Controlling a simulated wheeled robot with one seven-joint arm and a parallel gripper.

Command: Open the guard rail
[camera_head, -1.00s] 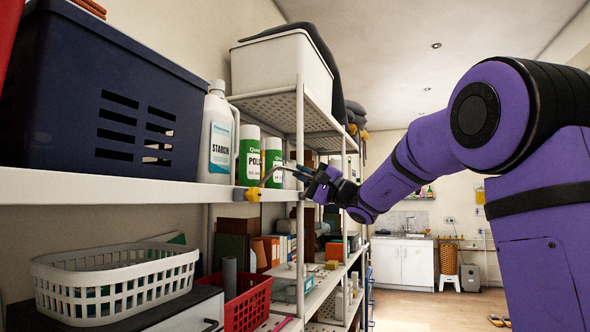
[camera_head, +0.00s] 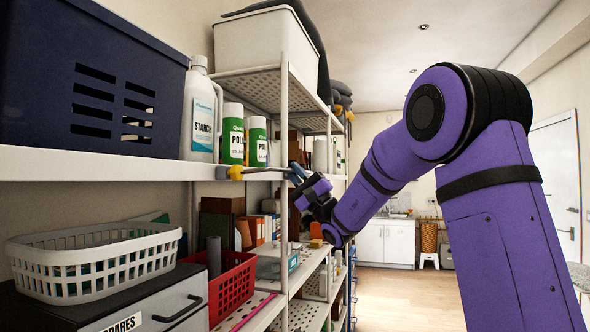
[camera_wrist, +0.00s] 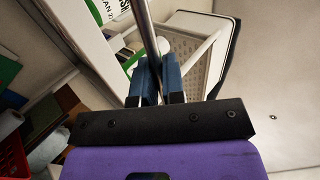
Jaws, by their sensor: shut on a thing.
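The guard rail is a thin metal bar (camera_head: 264,170) with a yellow fitting (camera_head: 235,173) at its left end, at the front edge of the white shelf. It runs about level, to the right, to my gripper. My gripper (camera_head: 297,174) is shut on the bar near the shelf upright. In the wrist view the bar (camera_wrist: 146,28) runs down between the two blue fingers of my gripper (camera_wrist: 159,75). The gripped part of the bar is mostly hidden by the fingers.
A starch bottle (camera_head: 201,118) and polish cans (camera_head: 233,135) stand on the shelf behind the rail. A navy crate (camera_head: 60,70) is at the left. A white basket (camera_head: 95,265) and a red basket (camera_head: 232,290) sit below. The floor (camera_head: 410,295) to the right is clear.

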